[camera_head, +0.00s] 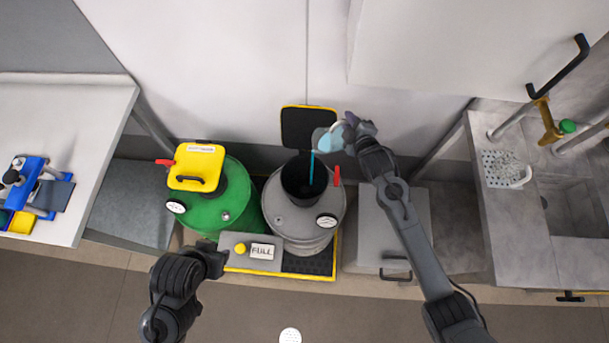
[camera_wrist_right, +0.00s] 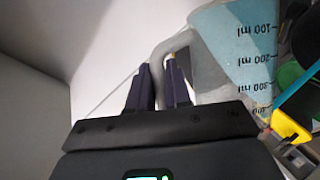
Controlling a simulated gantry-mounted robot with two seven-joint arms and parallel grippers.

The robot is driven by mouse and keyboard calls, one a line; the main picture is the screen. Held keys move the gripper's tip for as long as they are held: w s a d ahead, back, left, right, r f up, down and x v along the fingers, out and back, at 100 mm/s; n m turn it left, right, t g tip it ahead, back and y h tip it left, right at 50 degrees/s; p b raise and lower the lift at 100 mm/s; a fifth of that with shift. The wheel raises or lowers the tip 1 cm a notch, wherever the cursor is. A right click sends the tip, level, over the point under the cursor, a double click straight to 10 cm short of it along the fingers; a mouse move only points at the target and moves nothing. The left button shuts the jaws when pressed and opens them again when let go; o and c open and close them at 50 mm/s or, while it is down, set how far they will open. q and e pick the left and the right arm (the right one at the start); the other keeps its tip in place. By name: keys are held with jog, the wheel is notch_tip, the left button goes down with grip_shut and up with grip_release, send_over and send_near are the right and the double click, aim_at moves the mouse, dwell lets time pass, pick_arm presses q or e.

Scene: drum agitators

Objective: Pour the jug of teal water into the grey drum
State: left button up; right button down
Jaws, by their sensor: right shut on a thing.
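The jug (camera_head: 328,139) is tilted above the grey drum (camera_head: 291,222), and a thin teal stream (camera_head: 312,168) falls from it into the drum's dark open mouth (camera_head: 304,182). The drum's black lid (camera_head: 305,126) with a yellow edge stands open behind. My right gripper (camera_head: 350,127) is shut on the jug's handle. In the right wrist view the clear jug (camera_wrist_right: 232,50) shows upside-down ml marks, and its grey handle (camera_wrist_right: 163,50) sits between the fingers. My left gripper (camera_head: 214,259) hangs low at the front, away from the jug; its jaws are unclear.
A green drum (camera_head: 225,210) with a yellow lid (camera_head: 197,167) stands left of the grey drum. A box with a yellow button and a "FULL" sign (camera_head: 262,251) is in front. A table (camera_head: 60,120) is at left, a sink counter (camera_head: 510,220) at right.

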jog(key=shift+s+f, duration=0.1)
jog(key=shift+s, duration=0.05)
jog(key=shift+a, duration=0.1)
jog(key=shift+f+b, duration=0.1)
jog(key=shift+b, duration=0.2)
jog(key=shift+s+a+f, duration=0.1)
dwell(0.3)
jog(key=shift+a+n+t+b, duration=0.1)
jog(key=shift+n+t+b, duration=0.2)
jog(key=shift+b, duration=0.1)
jog(key=shift+a, duration=0.1)
jog(key=shift+s, duration=0.15)
